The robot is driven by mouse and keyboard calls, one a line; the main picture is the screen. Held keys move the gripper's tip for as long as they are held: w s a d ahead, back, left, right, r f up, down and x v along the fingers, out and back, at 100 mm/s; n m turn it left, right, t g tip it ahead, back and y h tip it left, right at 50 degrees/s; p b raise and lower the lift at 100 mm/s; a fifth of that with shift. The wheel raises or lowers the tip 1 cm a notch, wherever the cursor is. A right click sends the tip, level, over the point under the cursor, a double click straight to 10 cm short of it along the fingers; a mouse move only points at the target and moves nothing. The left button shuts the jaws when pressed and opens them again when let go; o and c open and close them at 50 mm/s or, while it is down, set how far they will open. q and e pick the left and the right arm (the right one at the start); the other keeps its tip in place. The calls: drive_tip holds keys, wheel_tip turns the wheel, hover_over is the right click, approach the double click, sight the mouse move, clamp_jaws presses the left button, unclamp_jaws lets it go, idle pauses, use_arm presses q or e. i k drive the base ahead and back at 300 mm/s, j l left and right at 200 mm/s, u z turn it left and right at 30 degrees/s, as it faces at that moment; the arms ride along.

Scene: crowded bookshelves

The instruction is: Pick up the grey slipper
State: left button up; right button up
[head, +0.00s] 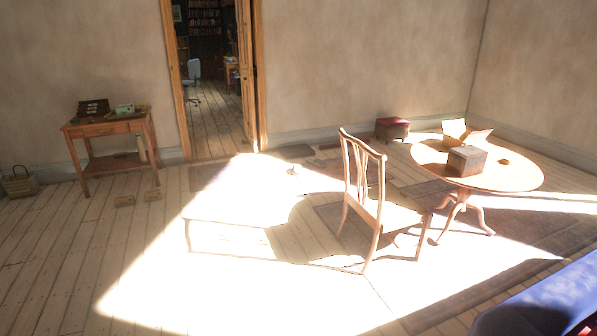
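No clearly grey slipper can be made out. Neither of my grippers is in the head view.
The side table (104,129) stands against the wall, left of an open doorway (212,90). A low, sun-bleached table (235,205) stands mid-room. A chair (372,200) and round table (515,178) stand right. A basket (19,182) sits far left. Front-left floor is clear.

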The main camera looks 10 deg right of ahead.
sight(297, 170)
drive_tip(key=i+z, duration=0.15)
drive_tip(key=i, duration=6.7)
